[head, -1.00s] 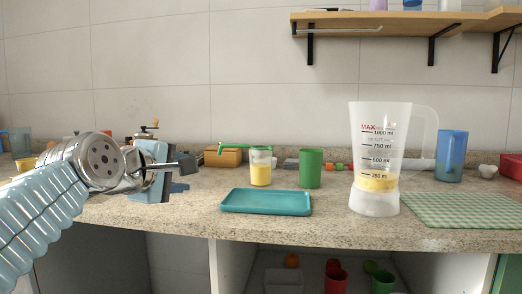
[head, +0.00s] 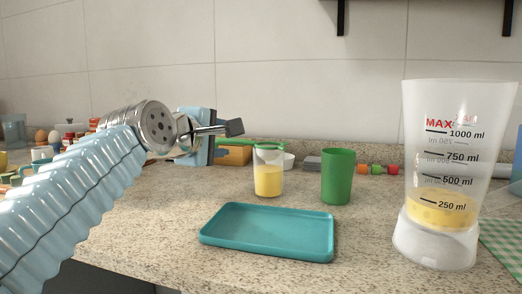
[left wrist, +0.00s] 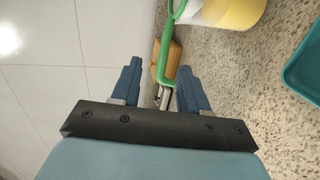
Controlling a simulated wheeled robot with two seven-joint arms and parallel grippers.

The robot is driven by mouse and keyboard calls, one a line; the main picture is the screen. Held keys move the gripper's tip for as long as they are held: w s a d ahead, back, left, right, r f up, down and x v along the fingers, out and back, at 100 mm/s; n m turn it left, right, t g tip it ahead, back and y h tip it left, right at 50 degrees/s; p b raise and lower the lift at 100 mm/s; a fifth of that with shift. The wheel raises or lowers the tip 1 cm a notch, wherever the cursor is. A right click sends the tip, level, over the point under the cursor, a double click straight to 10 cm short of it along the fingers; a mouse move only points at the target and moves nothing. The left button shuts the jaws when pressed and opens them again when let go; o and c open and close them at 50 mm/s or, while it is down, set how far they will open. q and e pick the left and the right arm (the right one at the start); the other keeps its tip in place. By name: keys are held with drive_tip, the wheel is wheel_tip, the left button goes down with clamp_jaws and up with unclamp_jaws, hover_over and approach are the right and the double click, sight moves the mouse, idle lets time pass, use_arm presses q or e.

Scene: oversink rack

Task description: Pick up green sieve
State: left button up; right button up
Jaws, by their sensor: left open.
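The green sieve (head: 264,143) rests on the rim of a clear glass with yellow liquid (head: 268,180). Its handle points left, toward my left gripper (head: 233,128). In the left wrist view, the green handle (left wrist: 165,45) reaches down to the space between the fingertips of my left gripper (left wrist: 160,82). The fingers are apart and nothing is held. The sieve's bowl is mostly hidden in the head view. My right gripper is out of view.
A teal tray (head: 268,248) lies in front of the glass. A green cup (head: 338,176) stands right of it, and a large measuring jug (head: 440,205) further right. The wall is close behind the counter.

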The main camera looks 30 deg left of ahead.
sight(233, 141)
use_arm(q)
drive_tip(key=x, duration=0.7)
drive_tip(key=shift+f, duration=0.4)
drive_tip(key=shift+c, duration=0.2)
clamp_jaws()
